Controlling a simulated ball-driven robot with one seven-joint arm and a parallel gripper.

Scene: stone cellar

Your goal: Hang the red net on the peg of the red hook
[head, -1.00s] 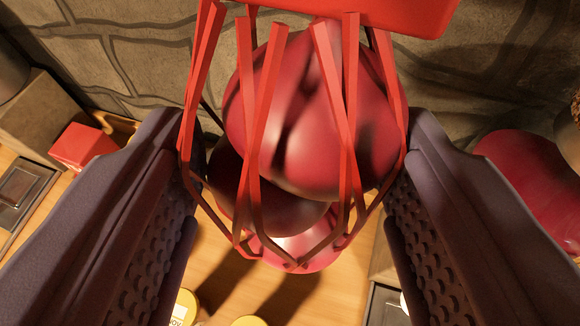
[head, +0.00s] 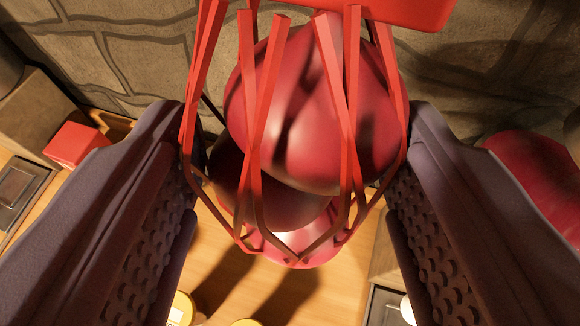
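The red net (head: 350,110) holds several dark red onions (head: 310,110) and has a flat red header (head: 410,10) at the top edge of the head view. My gripper (head: 295,190) has one dark finger on each side of the net, and both fingers appear to press against its sides. The net hangs above a wooden surface. I cannot make out the red hook or its peg in this view.
A stone wall (head: 490,75) stands behind the net. A small red block (head: 77,145) lies at the left, and a large red rounded thing (head: 535,165) is at the right. Yellow-rimmed lids (head: 182,308) show below on the wooden surface (head: 275,290).

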